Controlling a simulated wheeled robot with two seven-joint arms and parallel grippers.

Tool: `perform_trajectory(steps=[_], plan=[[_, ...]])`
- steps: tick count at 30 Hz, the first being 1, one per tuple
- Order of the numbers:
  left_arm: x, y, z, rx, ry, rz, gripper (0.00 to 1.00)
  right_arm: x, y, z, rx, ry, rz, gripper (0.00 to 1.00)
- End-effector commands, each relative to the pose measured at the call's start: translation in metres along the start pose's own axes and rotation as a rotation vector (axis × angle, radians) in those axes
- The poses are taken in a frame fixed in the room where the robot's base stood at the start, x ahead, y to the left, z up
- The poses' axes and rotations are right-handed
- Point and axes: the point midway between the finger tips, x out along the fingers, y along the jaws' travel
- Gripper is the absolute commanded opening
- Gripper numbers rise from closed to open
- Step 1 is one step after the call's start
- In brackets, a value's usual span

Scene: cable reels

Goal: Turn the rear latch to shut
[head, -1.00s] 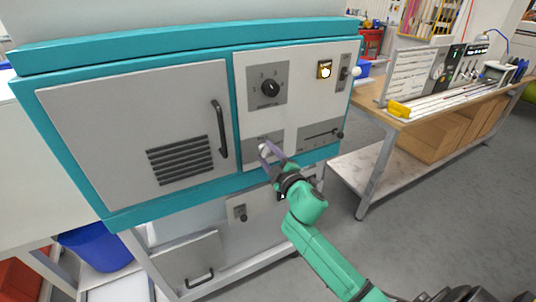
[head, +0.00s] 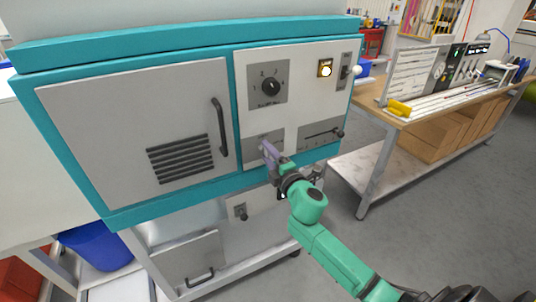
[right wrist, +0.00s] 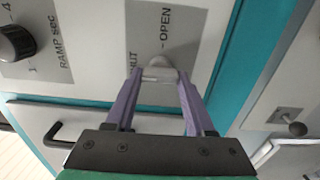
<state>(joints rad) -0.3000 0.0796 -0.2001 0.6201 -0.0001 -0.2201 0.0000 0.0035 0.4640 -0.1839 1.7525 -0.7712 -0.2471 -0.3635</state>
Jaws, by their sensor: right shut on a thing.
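The latch (right wrist: 158,73) is a pale grey knob or short lever on a grey plate (right wrist: 150,30) marked OPEN, with a partly hidden word ending in UT. In the head view this plate (head: 258,141) sits low on the white control panel. My right gripper (right wrist: 161,78) is shut on the latch, with its purple fingers on either side of it. In the head view the right gripper (head: 266,149) covers most of the latch. Which mark the latch points to is hard to tell. My left gripper is not in view.
A rotary dial (head: 270,87) sits above the latch, and a slider (head: 338,134) is to its right. A lit button (head: 325,68) and a white-knobbed lever (head: 356,71) are at the upper right. The cabinet door handle (head: 219,128) stands out to the left. Open floor lies at right.

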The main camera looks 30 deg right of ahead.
Motion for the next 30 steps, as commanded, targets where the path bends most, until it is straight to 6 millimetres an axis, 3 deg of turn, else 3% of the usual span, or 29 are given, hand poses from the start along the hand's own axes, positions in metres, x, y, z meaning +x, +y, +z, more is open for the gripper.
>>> perform_trajectory(steps=[9,10,12,23,26,30], plan=[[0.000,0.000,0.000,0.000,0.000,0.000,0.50,0.000,-0.001,0.000,-0.006,0.000,-0.001,0.00],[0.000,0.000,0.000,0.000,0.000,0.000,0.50,0.000,-0.001,0.000,-0.006,0.000,-0.001,0.58],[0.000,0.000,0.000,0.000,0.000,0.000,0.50,0.000,-0.001,0.000,-0.006,0.000,-0.001,0.84],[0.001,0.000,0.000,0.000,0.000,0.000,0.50,-0.003,-0.001,0.000,-0.004,0.000,-0.002,0.84],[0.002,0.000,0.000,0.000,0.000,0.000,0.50,-0.013,-0.003,0.000,-0.004,-0.001,-0.003,0.84],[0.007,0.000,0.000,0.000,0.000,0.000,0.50,-0.042,-0.004,0.000,-0.004,0.001,-0.004,0.84]])
